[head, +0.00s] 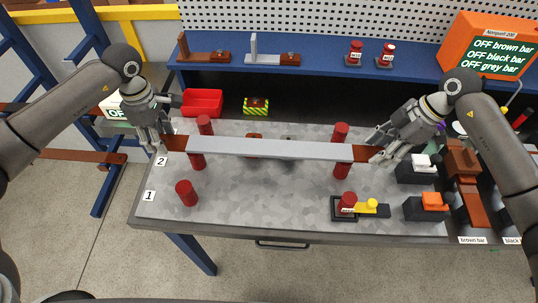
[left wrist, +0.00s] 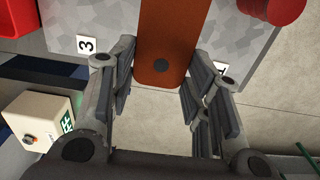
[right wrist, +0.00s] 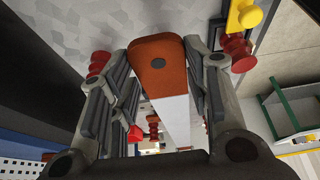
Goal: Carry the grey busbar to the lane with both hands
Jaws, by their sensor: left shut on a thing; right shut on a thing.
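The grey busbar (head: 270,149) has a long grey middle and copper-brown ends. It lies crosswise over the worktable, near the lane marked 2 (head: 160,161). My left gripper (head: 164,146) is shut on its left end, which also shows in the left wrist view (left wrist: 163,40). My right gripper (head: 377,152) is shut on its right end, which also shows in the right wrist view (right wrist: 158,65). Red posts stand in pairs, such as the left front post (head: 186,194) and the right back post (head: 340,132). The bar partly hides the middle posts; I cannot tell whether it touches them.
Label 1 (head: 149,196) marks the front lane; label 3 (left wrist: 86,45) shows in the left wrist view. A black tray with a yellow-handled piece (head: 371,206) sits front right. A red bin (head: 202,102) stands back left. An orange-framed screen (head: 490,55) stands back right.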

